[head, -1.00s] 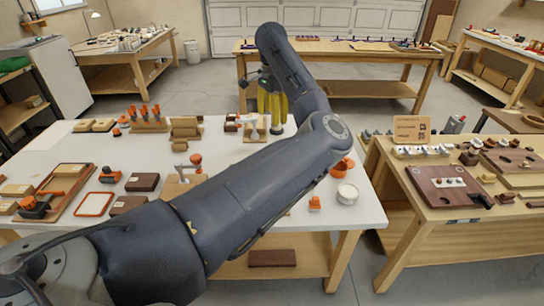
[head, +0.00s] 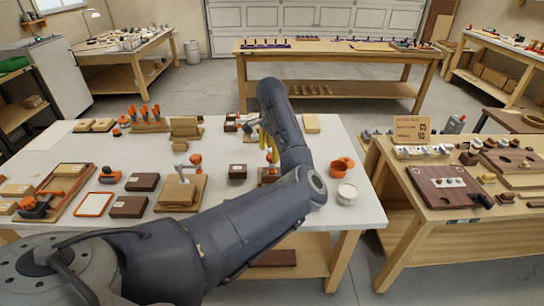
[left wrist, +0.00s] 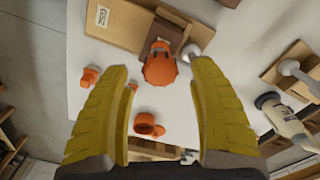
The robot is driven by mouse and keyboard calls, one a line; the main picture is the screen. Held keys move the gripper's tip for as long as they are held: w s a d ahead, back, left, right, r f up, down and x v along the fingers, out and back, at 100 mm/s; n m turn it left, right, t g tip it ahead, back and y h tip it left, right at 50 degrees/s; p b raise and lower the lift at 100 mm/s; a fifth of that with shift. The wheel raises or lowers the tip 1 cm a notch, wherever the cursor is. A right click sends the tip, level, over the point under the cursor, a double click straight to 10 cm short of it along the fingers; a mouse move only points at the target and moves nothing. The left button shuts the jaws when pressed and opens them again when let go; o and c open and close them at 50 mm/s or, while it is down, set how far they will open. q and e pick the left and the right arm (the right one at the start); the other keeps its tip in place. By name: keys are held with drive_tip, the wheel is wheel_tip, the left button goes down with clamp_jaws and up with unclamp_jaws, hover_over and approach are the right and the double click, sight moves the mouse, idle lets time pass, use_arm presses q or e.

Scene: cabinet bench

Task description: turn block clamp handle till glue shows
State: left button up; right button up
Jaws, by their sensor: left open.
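In the left wrist view a clamp's round orange handle (left wrist: 160,70) lies between the tips of my left gripper (left wrist: 160,66), whose yellow fingers are open and apart from it on both sides. A silver clamp part (left wrist: 190,52) and a dark brown block (left wrist: 160,38) sit just beyond the handle, by a light wooden board (left wrist: 118,20). In the head view my left gripper (head: 267,140) is over the bench, with the orange handle (head: 272,156) just below it, and my arm partly covers this clamp. I see no glue at the block. My right gripper is not in view.
Another clamp with an orange handle (head: 195,160) stands to the left on a wooden board. An orange cup (head: 341,165) and a white tub (head: 347,193) stand right of my arm. Dark blocks (head: 128,206) and a tray (head: 60,190) lie at the left.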

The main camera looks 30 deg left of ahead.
use_arm(q)
drive_tip(key=shift+f, duration=1.1)
clamp_jaws()
drive_tip(key=shift+m, duration=3.1)
unclamp_jaws()
